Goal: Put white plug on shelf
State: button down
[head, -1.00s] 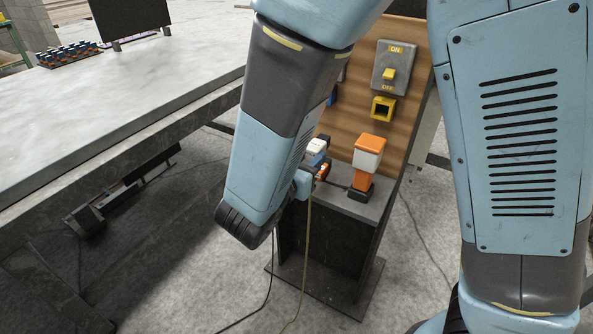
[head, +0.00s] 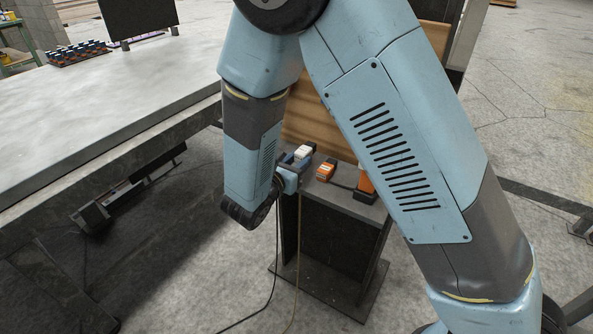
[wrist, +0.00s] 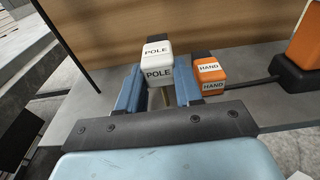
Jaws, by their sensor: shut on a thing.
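The white plug (wrist: 158,72), labelled POLE, is between the blue fingers of my gripper (wrist: 158,92) in the wrist view. My gripper is shut on it. In the head view the white plug (head: 303,152) shows at the tip of my gripper (head: 294,168), at the left end of the grey shelf (head: 345,197). The shelf top (wrist: 250,101) also shows in the wrist view. I cannot tell whether the plug touches the shelf. My fingers hide its lower part.
An orange plug (wrist: 209,73) labelled HAND stands close right of my gripper. A larger orange thing on a black base (wrist: 301,75) is farther right. A wooden board (wrist: 200,25) rises behind the shelf. A long grey table (head: 110,105) is at left.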

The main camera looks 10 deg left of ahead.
jog(key=shift+f, duration=1.45)
jog(key=shift+f, duration=0.6)
jog(key=c, duration=0.7)
grip_release()
jog(key=shift+c, duration=0.2)
jog(key=shift+r, duration=0.45)
jog(key=v, duration=1.2)
